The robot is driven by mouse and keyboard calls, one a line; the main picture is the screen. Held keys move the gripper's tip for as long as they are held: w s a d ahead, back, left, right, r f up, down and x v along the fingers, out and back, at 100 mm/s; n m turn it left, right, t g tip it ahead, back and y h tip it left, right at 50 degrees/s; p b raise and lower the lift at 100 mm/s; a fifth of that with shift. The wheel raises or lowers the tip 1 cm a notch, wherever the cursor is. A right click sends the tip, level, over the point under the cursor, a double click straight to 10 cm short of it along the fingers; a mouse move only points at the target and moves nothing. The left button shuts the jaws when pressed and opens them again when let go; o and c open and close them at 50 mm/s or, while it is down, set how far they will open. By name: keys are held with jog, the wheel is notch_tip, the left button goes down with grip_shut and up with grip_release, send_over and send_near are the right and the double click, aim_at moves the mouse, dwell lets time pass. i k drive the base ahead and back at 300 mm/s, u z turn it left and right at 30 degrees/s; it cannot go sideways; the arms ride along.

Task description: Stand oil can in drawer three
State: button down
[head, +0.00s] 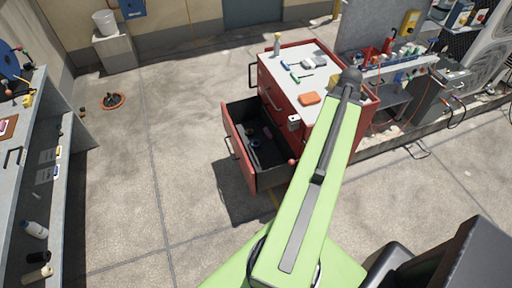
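A red tool cabinet (268,88) with a light top stands right of centre. One low drawer (237,148) is pulled out toward the left; I cannot read any number on it. Its dark inside holds a few small items (254,144), too small to name. I cannot pick out an oil can with certainty. A small upright bottle or can (277,45) stands at the cabinet top's far left corner. My green arm reaches up across the cabinet's right side and covers part of it. My gripper does not show beyond the arm's dark far joint.
A cluttered bench (400,62) and condensers (487,62) stand at right. Shelving with bottles (34,229) lines the left. An orange ring-shaped item (111,100) lies on the floor. The floor left of the drawer is clear.

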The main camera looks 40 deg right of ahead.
aim_at(265, 168)
jog(key=u, duration=0.2)
jog(key=i, duration=0.9)
jog(key=z, duration=0.3)
